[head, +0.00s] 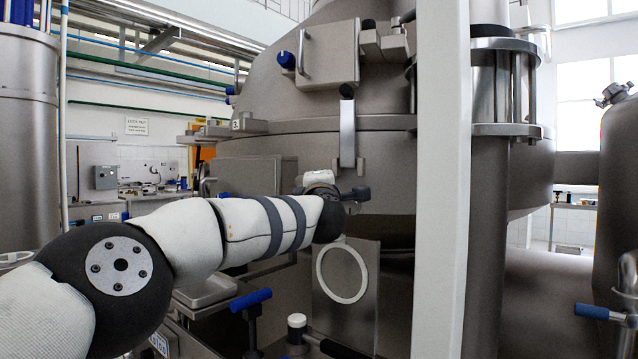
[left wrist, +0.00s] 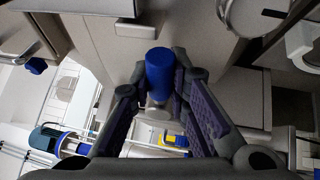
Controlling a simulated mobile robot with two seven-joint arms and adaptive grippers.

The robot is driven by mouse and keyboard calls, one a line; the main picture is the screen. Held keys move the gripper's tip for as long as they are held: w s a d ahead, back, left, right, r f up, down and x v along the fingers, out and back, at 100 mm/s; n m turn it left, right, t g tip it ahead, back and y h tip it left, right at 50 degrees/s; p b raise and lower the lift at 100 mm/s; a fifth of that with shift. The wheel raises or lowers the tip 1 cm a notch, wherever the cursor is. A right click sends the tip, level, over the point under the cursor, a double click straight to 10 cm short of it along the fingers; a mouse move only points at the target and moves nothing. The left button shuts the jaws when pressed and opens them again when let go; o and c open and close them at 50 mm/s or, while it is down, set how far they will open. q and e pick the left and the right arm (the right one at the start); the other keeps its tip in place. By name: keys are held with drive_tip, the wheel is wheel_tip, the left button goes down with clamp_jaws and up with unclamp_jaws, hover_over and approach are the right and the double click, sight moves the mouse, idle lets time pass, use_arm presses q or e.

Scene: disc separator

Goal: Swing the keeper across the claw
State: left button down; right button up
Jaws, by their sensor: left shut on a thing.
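My left gripper (head: 345,194) is at the end of my white and black arm, in front of the grey separator body, just below its rim seam. In the left wrist view, the left gripper (left wrist: 160,84) has its two fingers on either side of a blue cylindrical grip (left wrist: 159,70), shut on it. A pale metal stem shows below the grip. The arm hides this grip in the head view. A metal strap with a black top (head: 347,130) hangs across the seam above the gripper. I cannot tell for certain which parts are the keeper and the claw. My right gripper is not in view.
A pale upright post (head: 441,180) stands right of the gripper. A box with a blue knob (head: 287,60) is on the upper cone. Below the arm are a plate with a round ring (head: 342,273) and a blue T-handle (head: 251,300).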

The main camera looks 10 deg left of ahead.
use_arm(q)
drive_tip(key=shift+r, duration=0.1)
drive_tip(key=c, duration=1.5)
unclamp_jaws()
drive_tip(key=shift+d, duration=0.1)
drive_tip(key=v, duration=1.2)
